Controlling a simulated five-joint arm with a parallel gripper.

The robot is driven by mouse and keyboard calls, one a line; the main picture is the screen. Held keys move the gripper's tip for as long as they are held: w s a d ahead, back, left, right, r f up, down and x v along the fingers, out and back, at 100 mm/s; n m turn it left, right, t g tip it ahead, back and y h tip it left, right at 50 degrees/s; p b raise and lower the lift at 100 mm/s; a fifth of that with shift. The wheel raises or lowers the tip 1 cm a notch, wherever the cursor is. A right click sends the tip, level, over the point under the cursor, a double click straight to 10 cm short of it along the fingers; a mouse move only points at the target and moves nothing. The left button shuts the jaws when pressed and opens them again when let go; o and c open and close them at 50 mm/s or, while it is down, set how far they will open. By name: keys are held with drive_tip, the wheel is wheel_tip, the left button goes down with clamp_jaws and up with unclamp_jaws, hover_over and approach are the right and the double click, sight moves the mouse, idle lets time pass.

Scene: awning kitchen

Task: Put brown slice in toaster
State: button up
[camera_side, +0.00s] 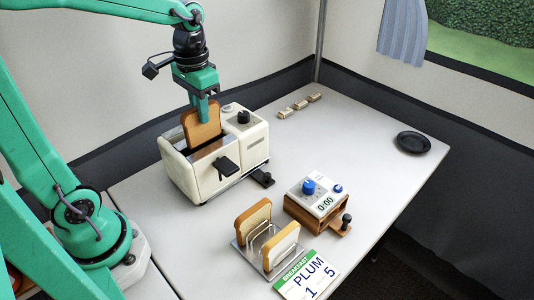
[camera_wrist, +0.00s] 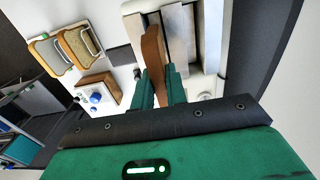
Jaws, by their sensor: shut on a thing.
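A black lever (camera_side: 228,167) is on the toaster's front.
A timer on a wooden stand (camera_side: 318,195) reads 0:00. A black plate (camera_side: 413,142) and small beige blocks (camera_side: 299,106) lie at the back.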

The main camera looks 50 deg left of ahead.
sight(205, 141)
drive_tip(key=shift+f, duration=2.3)
drive_tip(key=o, duration=1.1)
drive_tip(key=shift+r, duration=0.15)
drive_tip(key=shift+r, duration=3.4)
drive_tip(key=shift+s, duration=0.1)
